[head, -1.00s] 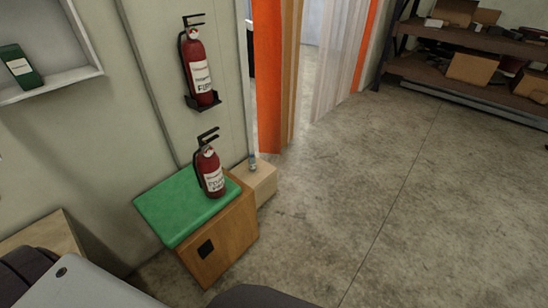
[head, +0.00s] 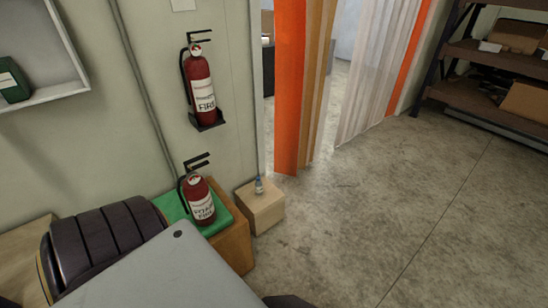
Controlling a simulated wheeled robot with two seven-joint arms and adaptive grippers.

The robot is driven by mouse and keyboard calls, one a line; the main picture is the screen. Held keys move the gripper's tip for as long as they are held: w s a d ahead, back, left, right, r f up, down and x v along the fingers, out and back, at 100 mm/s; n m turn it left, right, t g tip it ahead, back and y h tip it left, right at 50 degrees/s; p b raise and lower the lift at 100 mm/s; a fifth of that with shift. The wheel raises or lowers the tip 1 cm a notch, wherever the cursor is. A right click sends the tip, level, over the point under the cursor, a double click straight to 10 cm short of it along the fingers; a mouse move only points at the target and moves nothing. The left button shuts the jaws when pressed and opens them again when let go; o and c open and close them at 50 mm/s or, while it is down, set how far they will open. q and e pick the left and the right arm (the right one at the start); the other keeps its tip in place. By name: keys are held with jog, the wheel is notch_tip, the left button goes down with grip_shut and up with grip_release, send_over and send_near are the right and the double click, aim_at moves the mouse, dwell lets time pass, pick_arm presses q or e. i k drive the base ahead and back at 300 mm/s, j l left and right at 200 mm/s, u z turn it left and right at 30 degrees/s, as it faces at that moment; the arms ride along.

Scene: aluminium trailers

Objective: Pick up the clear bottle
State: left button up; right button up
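A small clear bottle (head: 259,186) with a bluish tint stands upright on a low light-wood box (head: 262,209) by the wall, near the doorway. It is small in the head view, so little detail shows. My own body fills the lower left of the view. Neither of my grippers can be made out, and nothing of mine touches the bottle.
A red fire extinguisher (head: 199,200) stands on a green-topped wooden cabinet (head: 236,243) just left of the box. Another extinguisher (head: 200,88) hangs on the wall above. The concrete floor (head: 370,210) at right is clear.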

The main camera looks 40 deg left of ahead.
aim_at(259, 184)
jog(key=i, duration=0.8)
jog(key=i+l+u, duration=0.1)
jog(key=i+u, duration=0.3)
jog(key=i, duration=0.4)
jog(key=i+u, duration=0.45)
jog(key=i+l+u, duration=0.1)
jog(key=i+u, duration=0.65)
jog(key=i+l+u, duration=0.15)
jog(key=u, duration=0.2)
jog(key=i+l+u, duration=0.15)
jog(key=u, duration=0.2)
jog(key=i, duration=0.05)
